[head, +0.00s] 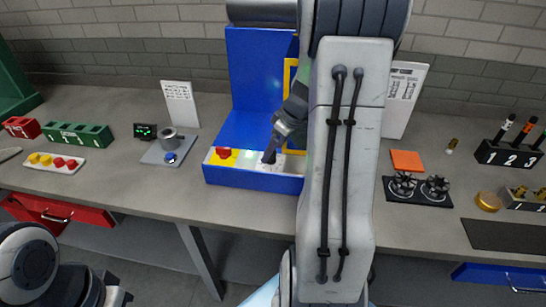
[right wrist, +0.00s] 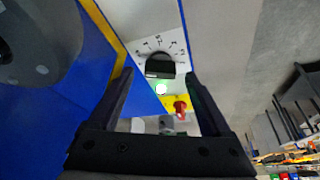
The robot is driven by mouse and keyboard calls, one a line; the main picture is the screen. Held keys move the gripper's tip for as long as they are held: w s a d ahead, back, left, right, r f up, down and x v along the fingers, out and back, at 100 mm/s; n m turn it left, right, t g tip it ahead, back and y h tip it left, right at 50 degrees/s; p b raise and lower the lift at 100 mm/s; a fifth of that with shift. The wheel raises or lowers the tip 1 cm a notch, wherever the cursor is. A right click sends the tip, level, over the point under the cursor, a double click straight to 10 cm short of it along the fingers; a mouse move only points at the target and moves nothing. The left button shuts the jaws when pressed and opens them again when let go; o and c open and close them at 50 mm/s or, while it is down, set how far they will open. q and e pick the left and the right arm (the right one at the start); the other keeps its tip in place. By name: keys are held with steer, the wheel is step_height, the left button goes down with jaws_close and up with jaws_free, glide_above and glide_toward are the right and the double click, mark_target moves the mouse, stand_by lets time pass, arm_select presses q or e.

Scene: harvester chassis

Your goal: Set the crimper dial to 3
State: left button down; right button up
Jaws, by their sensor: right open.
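The blue crimper (head: 250,180) stands at the back middle of the bench. Its white front panel carries the black dial (right wrist: 160,66), with small marks around it; I cannot read the setting. My right gripper (head: 268,157) reaches down to this panel. In the right wrist view the right gripper (right wrist: 158,76) is open, with one finger to each side of the dial and no visible grip on it. In the head view the dial is hidden by the gripper. My left gripper (head: 115,292) is low at the left, away from the bench, partly seen.
A red button (head: 223,152) on yellow and a lit lamp (right wrist: 162,88) sit near the dial. A grey device (head: 160,152) and green block (head: 78,134) stand left. An orange pad (head: 406,161) and black fixture (head: 418,191) lie right. My right arm covers the bench middle.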

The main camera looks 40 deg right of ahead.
steer(key=shift+x, duration=0.9)
jaws_close()
